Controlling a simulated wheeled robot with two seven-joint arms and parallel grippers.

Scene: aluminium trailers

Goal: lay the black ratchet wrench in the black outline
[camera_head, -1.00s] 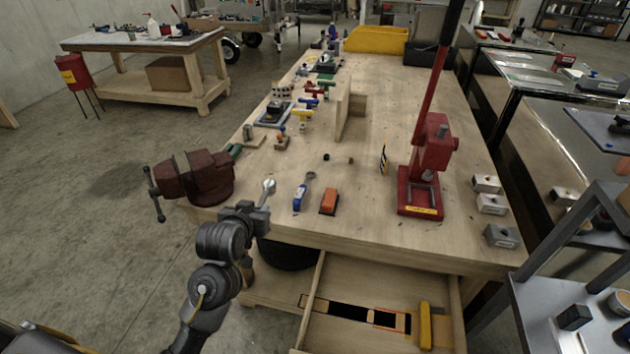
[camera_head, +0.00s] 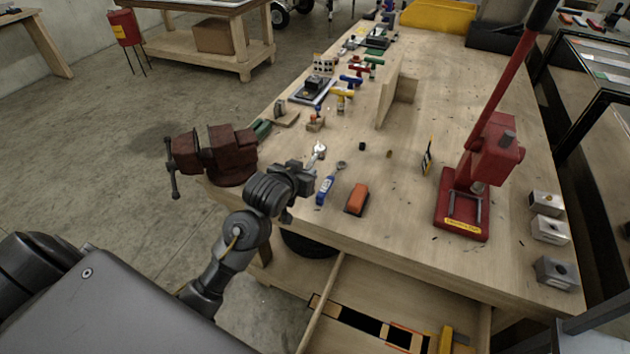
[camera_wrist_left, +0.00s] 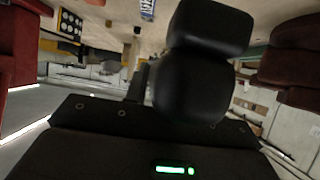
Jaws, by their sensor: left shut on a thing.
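My left gripper (camera_head: 305,178) is shut over the table's front edge, between the red vise and a blue-handled wrench (camera_head: 326,187). The silver head of the black ratchet wrench (camera_head: 319,151) sticks out beyond its fingers. In the left wrist view a rounded black piece, apparently the wrench's handle (camera_wrist_left: 205,60), fills the upper middle; the fingertips are hidden there. The black outline (camera_head: 360,321) is a long dark strip on the floor of the open drawer below the tabletop, right of the gripper. My right gripper is not in view.
A red vise (camera_head: 215,156) is left of the gripper. An orange-topped block (camera_head: 357,199) and a red arbor press (camera_head: 484,178) stand to the right. The drawer also holds an orange-edged outline (camera_head: 408,338) and a yellow object (camera_head: 445,341). The drawer's left wall (camera_head: 322,300) rises beside the outline.

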